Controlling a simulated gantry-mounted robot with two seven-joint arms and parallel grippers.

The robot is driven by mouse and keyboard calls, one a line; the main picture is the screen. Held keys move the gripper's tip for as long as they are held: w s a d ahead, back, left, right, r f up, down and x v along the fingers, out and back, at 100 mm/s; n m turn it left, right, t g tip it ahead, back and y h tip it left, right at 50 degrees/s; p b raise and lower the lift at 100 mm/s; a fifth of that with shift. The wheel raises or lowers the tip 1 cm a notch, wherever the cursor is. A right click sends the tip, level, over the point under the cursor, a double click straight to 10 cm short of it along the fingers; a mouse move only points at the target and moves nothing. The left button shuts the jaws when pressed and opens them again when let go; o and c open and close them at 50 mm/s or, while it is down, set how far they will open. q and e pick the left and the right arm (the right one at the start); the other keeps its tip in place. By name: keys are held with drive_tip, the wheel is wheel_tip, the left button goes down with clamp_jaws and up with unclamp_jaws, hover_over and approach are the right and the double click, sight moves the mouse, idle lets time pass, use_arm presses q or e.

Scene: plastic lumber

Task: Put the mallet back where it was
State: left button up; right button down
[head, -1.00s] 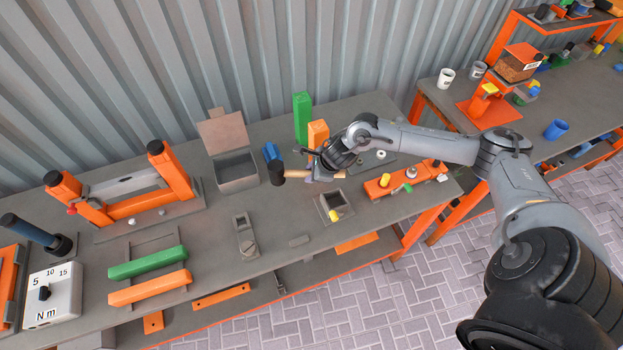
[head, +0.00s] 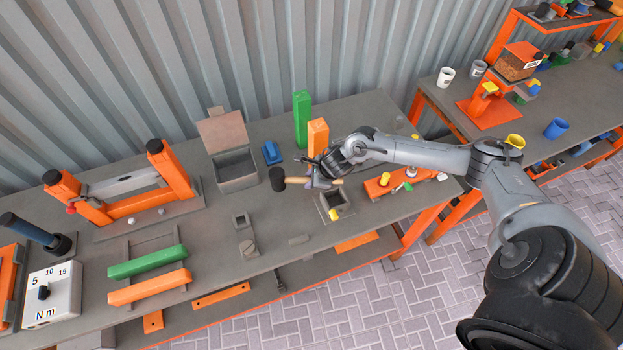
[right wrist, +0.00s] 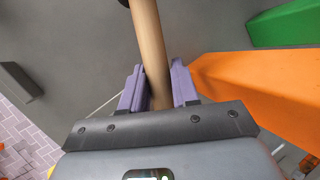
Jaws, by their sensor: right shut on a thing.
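The mallet has a black head (head: 277,179) and a light wooden handle (head: 298,181). My right gripper (head: 318,178) is shut on the handle and holds the mallet level above the workbench, head pointing left. In the right wrist view the handle (right wrist: 150,50) runs between the two purple fingers of my right gripper (right wrist: 160,88); only a dark bit of the head shows at the top edge. My left gripper is not in view.
The orange block (head: 317,138) and green block (head: 302,118) stand just behind the gripper. A grey open box (head: 236,180), a blue item (head: 271,152) and a square grey holder (head: 334,205) are close by. An orange rack (head: 390,183) lies right.

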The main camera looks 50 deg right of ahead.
drive_tip(key=shift+f+b, duration=0.3)
drive_tip(key=shift+b, duration=0.1)
drive_tip(key=c, duration=0.8)
unclamp_jaws()
drive_tip(key=shift+c, duration=0.2)
